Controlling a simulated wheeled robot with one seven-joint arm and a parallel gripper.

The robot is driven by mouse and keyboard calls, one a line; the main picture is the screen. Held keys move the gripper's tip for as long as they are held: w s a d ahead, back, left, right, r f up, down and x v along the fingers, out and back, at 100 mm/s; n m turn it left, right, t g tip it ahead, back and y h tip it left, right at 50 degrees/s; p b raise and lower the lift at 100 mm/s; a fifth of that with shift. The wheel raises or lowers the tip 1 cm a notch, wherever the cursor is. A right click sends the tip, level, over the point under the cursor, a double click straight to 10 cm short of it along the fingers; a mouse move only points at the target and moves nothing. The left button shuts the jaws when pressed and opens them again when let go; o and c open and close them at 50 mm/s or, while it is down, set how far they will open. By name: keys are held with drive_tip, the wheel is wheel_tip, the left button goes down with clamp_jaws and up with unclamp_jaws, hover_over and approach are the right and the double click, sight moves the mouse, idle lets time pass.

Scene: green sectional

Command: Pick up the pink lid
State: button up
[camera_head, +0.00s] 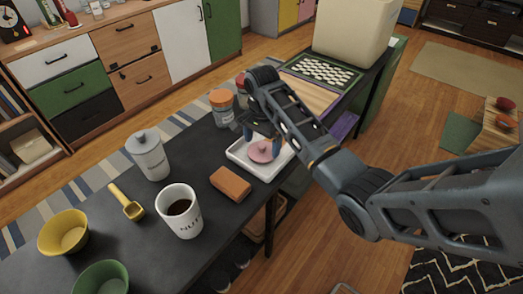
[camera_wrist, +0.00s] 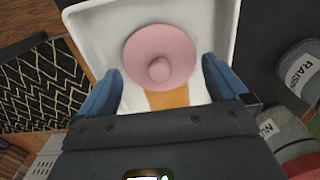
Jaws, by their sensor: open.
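The pink lid (camera_head: 264,151) is a round disc with a small knob. It lies in a white tray (camera_head: 240,157) on the dark table. In the wrist view the pink lid (camera_wrist: 160,54) is just beyond my gripper's fingertips, with its knob facing the camera. My gripper (camera_wrist: 161,85) is open, with one blue finger to each side below the lid, and nothing is held. In the head view my gripper (camera_head: 262,140) is over the tray and partly hides the lid. An orange-yellow patch (camera_wrist: 168,99) shows in the tray beside the lid.
An orange-brown block (camera_head: 231,184) lies left of the tray. A jar with an orange lid (camera_head: 222,107) is behind the tray. A large cream bin (camera_head: 352,33) stands further back.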

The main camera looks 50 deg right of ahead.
drive_tip(key=shift+f, duration=1.15)
drive_tip(key=c, duration=0.6)
drive_tip(key=shift+r, duration=0.1)
drive_tip(key=shift+c, duration=0.2)
